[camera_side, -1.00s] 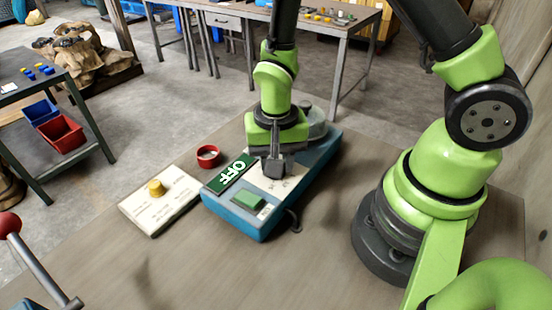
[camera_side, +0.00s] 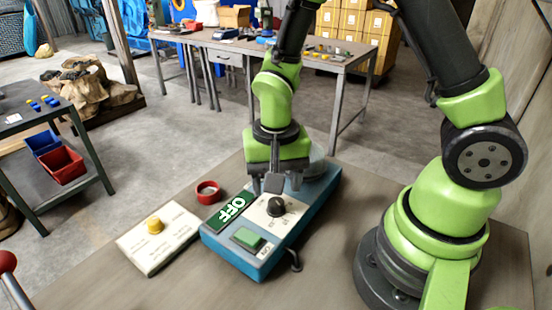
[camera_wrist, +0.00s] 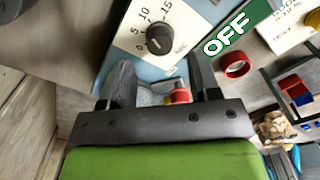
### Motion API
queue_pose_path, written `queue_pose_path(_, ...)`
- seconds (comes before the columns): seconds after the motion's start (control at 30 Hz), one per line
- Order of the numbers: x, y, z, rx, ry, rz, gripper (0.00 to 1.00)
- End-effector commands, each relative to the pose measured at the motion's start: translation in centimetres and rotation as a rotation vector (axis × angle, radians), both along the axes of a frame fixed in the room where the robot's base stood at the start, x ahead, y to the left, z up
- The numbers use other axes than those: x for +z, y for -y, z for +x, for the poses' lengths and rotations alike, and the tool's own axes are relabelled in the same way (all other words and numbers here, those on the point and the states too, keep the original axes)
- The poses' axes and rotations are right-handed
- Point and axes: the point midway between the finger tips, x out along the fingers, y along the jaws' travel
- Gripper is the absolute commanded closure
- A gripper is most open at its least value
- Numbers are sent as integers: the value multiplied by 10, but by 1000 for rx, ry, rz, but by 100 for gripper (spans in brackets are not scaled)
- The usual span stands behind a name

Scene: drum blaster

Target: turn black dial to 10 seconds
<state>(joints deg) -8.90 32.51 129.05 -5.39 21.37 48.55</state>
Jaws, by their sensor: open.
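The black dial (camera_side: 276,206) sits on the white panel of a blue box (camera_side: 262,258). In the wrist view the dial (camera_wrist: 159,40) shows with the marks 0, 5, 10 and 15 around it. A light mark shows on the dial, but I cannot tell surely which number it points at. My gripper (camera_side: 266,187) is open and empty, above the box and apart from the dial. In the wrist view its two dark fingers (camera_wrist: 162,80) stand on the box's side nearer the camera, with the dial beyond their tips.
A green OFF sign (camera_side: 231,210) and a green button (camera_side: 247,238) are on the box. A red ring (camera_side: 208,192) and a white plate with a yellow knob (camera_side: 155,225) lie to its left.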

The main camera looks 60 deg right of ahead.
Motion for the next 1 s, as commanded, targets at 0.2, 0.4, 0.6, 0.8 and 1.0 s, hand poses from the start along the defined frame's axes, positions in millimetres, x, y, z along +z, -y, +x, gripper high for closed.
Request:
queue_pose_path(0.2, 39, 0, 1, 0, 6, 1, 43)
queue_pose_path(0.4, 55, 0, 0, 0, 1, 0, 43)
queue_pose_path(0.6, 57, 0, 0, 0, 0, 0, 43)
queue_pose_path(0.8, 61, 0, -1, 4, 8, 3, 43)
queue_pose_path(1.0, 103, 5, -9, 67, 129, 39, 43)
